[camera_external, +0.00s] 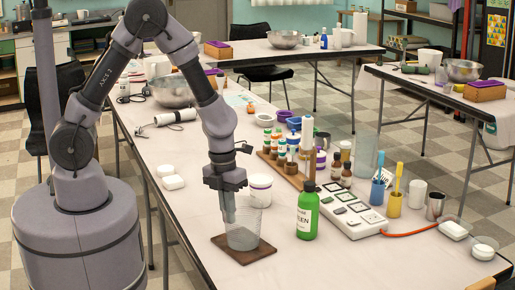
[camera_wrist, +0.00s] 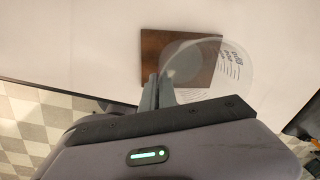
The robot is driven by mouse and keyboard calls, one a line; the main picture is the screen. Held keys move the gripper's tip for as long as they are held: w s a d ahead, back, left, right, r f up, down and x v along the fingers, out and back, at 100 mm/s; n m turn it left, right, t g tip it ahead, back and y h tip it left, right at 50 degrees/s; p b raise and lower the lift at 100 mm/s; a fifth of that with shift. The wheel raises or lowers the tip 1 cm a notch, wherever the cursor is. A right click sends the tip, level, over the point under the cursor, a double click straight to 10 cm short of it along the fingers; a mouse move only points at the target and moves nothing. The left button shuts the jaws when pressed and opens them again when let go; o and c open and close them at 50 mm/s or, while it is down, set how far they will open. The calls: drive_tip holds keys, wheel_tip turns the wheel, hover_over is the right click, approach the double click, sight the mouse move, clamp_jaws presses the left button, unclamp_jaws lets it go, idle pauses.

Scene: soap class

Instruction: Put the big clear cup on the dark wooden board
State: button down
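The big clear cup (camera_external: 244,236) is upright over the dark wooden board (camera_external: 268,249), at the near edge of the long table. Its base is on the board or just above it; I cannot tell which. My gripper (camera_external: 228,212) points down at the cup's left side, its fingers close together with the cup's wall between them. In the wrist view, the fingers (camera_wrist: 160,92) meet at the rim of the cup (camera_wrist: 236,72), which has dark print on its side. The board (camera_wrist: 153,40) lies partly behind the see-through cup.
A green bottle (camera_external: 307,212) stands close right of the cup, and a white tub (camera_external: 260,190) just behind it. A bottle rack (camera_external: 290,170) and a white switch box (camera_external: 350,212) are farther right. The table's front-left corner is bare.

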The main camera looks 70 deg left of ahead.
drive_tip(key=shift+f, duration=0.15)
drive_tip(key=c, duration=1.7)
unclamp_jaws()
drive_tip(key=s+a+r+n+t+p, duration=0.15)
drive_tip(key=r+n, duration=0.25)
drive_tip(key=r, duration=0.7)
drive_tip(key=s+a+r+n+p, duration=0.1)
drive_tip(key=a+r+n+p, duration=0.25)
drive_tip(key=r, duration=0.65)
drive_tip(key=s+a+r+n+t+y, duration=0.1)
drive_tip(key=s+a+r+n, duration=0.1)
drive_tip(key=n, duration=0.4)
drive_tip(key=s+a+r+n+t+y, duration=0.1)
drive_tip(key=s+a+r+n, duration=0.1)
drive_tip(key=s+r+n, duration=0.2)
drive_tip(key=s+a+r+n+t, duration=0.1)
drive_tip(key=s+a+r+n, duration=0.2)
drive_tip(key=s+n, duration=0.2)
drive_tip(key=shift+s+r+n+t+y, duration=0.1)
drive_tip(key=shift+r+n+t+y, duration=0.1)
drive_tip(key=shift+n, duration=0.6)
drive_tip(key=shift+s+r+n+t+y, duration=0.1)
drive_tip(key=shift+r+n+t+y, duration=0.1)
drive_tip(key=shift+n, duration=0.55)
